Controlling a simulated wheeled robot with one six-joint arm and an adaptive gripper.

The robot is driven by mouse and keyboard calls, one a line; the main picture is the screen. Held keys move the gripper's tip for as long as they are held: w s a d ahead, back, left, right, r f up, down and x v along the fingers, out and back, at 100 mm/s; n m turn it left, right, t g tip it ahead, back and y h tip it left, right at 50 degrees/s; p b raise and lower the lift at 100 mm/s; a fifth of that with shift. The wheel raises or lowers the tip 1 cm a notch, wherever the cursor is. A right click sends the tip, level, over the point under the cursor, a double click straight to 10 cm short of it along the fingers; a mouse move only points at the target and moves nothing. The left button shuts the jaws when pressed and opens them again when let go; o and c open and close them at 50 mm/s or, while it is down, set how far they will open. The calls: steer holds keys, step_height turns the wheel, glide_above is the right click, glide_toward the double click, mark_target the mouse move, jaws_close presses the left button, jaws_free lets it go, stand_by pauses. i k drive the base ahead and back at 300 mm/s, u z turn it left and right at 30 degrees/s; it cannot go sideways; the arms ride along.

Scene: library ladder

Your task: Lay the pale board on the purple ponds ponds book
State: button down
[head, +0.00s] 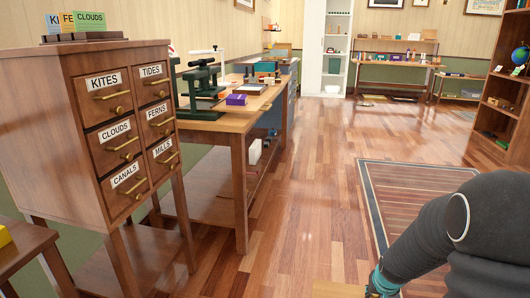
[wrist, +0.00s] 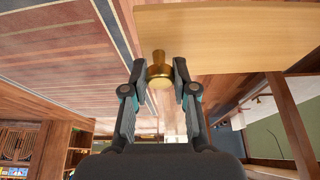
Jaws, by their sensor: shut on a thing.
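My gripper (wrist: 160,72) is shut on a brass knob (wrist: 160,70) that appears fixed to the pale board (wrist: 225,38). The board is a flat, light wooden piece across the top of the wrist view, held clear of the floor. In the head view a sliver of the board (head: 338,289) shows at the bottom edge, beside my gripper's teal part (head: 380,284). A small purple thing (head: 236,99) lies on the long wooden workbench in the head view. It may be the purple book, but its title is too small to read.
A labelled drawer cabinet (head: 92,140) stands at the left, before the workbench (head: 222,119). A dark green press (head: 200,90) is on the bench, left of the purple thing. A bookshelf (head: 500,95) stands at the right. The wooden floor (head: 310,190) between is clear.

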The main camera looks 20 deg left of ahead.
mark_target(242, 98)
steer(key=z, duration=0.5)
steer(key=i, duration=1.1)
steer(key=u, duration=0.3)
steer(key=i, duration=0.9)
steer(key=u, duration=0.85)
